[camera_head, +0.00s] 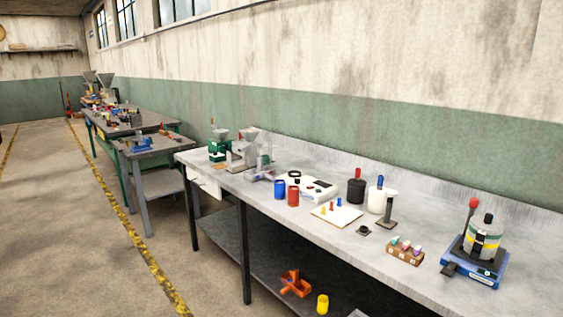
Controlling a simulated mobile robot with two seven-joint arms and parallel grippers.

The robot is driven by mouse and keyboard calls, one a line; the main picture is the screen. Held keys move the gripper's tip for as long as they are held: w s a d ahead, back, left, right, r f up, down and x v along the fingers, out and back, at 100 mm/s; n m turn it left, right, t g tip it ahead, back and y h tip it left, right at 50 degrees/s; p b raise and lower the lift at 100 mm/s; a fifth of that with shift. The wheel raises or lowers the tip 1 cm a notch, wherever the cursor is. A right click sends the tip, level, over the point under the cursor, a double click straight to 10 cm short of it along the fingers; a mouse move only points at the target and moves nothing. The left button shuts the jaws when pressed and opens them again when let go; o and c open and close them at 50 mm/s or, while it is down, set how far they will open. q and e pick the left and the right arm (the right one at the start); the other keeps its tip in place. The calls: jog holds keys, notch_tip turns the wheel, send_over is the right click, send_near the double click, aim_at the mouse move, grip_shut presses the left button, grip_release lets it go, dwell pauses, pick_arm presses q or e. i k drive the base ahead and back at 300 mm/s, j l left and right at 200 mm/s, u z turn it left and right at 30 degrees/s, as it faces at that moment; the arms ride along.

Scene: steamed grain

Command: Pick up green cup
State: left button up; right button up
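I cannot make out a green cup in this view. On the long grey workbench (262,207) a blue cup (280,190) stands just left of a red cup (293,196). A green machine (217,150) stands at the far left end of the bench. Neither of my grippers is in view.
A white board with small coloured pegs (336,215), a black container (356,188), a wooden block with coloured pieces (405,252) and a blue-based device (475,262) stand on the bench. More tables (150,147) stand farther back. The floor (70,230) at left is clear.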

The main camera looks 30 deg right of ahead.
aim_at(265, 163)
jog(key=i+l+z, duration=0.35)
jog(key=i+l, duration=0.25)
jog(key=l, duration=0.2)
jog(key=i+l+z, duration=0.3)
jog(key=i+l, duration=0.35)
jog(key=i+j+z, duration=0.1)
jog(key=i+j, duration=0.15)
jog(key=i+j+z, duration=0.1)
jog(key=i+j, duration=0.15)
jog(key=j, duration=0.2)
jog(key=i+j+z, duration=0.1)
jog(key=i+j, duration=0.15)
jog(key=j, duration=0.15)
jog(key=i+j+z, duration=0.1)
jog(key=j, duration=0.3)
jog(key=i+j+z, duration=0.1)
jog(key=i+j, duration=0.25)
jog(key=i+j+z, duration=0.1)
jog(key=j, duration=0.4)
jog(key=i+j+z, duration=0.1)
jog(key=i+j, duration=0.15)
jog(key=j, duration=0.2)
jog(key=i+j+z, duration=0.1)
jog(key=j, duration=0.4)
jog(key=i+l, duration=0.05)
